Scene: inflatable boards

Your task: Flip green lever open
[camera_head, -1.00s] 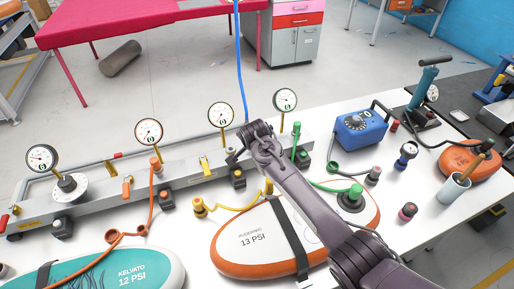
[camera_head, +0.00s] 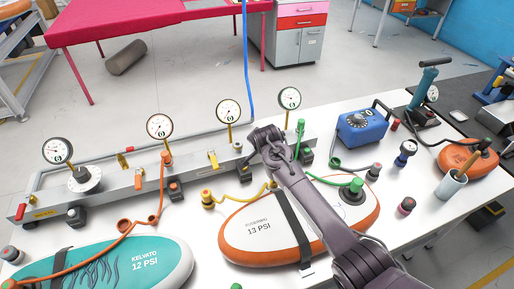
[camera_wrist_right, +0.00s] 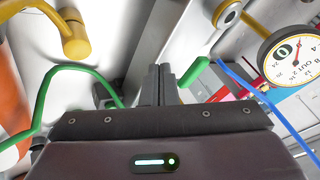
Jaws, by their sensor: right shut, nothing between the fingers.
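The green lever (camera_head: 299,138) stands up from the right end of the grey manifold (camera_head: 122,180), below the rightmost gauge. In the right wrist view the green lever (camera_wrist_right: 193,72) lies just right of my fingertips, with a small gap seeming to show between them. My right gripper (camera_wrist_right: 163,82) is shut and empty. In the head view my right gripper (camera_head: 262,150) is over the manifold, left of the lever, and its fingers are largely hidden by its own body. My left gripper is out of view.
Several gauges stand along the manifold, the rightmost (camera_head: 289,98) close behind the lever. A yellow lever (camera_head: 212,159) is left of my gripper. A green hose (camera_head: 333,182) runs to the orange-rimmed board (camera_head: 245,240). A blue pump (camera_head: 362,126) stands at the right.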

